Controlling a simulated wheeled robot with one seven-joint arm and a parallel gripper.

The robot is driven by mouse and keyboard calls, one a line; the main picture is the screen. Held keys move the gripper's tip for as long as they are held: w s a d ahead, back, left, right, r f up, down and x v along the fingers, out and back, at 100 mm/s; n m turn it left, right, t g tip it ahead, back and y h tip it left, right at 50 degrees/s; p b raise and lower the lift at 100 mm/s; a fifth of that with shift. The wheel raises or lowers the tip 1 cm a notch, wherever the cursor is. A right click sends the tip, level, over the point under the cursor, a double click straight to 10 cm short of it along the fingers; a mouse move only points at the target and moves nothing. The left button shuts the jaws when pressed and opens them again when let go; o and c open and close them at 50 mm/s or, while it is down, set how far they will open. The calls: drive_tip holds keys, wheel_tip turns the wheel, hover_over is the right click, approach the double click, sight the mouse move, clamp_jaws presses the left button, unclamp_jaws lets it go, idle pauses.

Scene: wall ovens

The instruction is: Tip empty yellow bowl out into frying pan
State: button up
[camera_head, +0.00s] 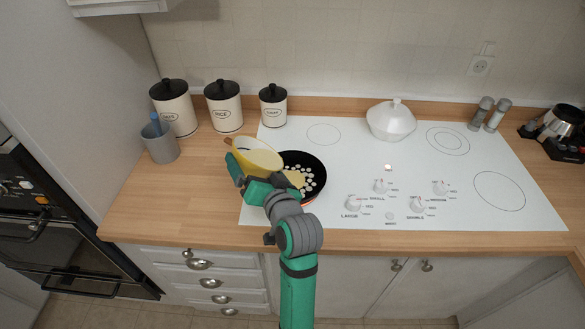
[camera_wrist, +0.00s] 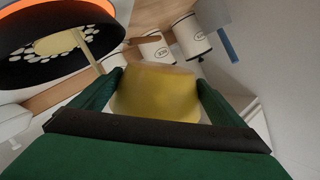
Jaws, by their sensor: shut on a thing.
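The yellow bowl (camera_head: 258,160) is held up at the left side of the frying pan, tilted, with its pale inside partly showing; I see no contents in it. My gripper (camera_head: 246,180) is shut on the bowl, which also fills the space between the fingers in the wrist view (camera_wrist: 155,98). The black frying pan (camera_head: 316,160) sits at the left front of the white cooktop, with several small white pieces (camera_head: 308,180) in it. The pan is at the upper left in the wrist view (camera_wrist: 105,55). My arm and the bowl hide part of the pan.
Three white canisters with black lids (camera_head: 223,105) and a grey utensil cup (camera_head: 160,145) stand at the back left. A white lidded pot (camera_head: 391,120) is at the cooktop's back. Shakers (camera_head: 482,112) stand at the right. Knobs (camera_head: 381,185) lie right of the pan.

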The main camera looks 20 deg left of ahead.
drive_tip(key=shift+w+d+r, duration=0.15)
drive_tip(key=shift+w+d, duration=0.05)
drive_tip(key=shift+r+m, duration=0.1)
drive_tip(key=shift+m, duration=0.2)
drive_tip(key=shift+d+r, duration=0.1)
drive_tip(key=shift+d, duration=0.1)
drive_tip(key=shift+a+r, duration=0.15)
drive_tip(key=shift+a, duration=0.05)
drive_tip(key=shift+w+d+r+m, duration=0.1)
drive_tip(key=shift+w+m, duration=0.05)
drive_tip(key=shift+m, duration=0.25)
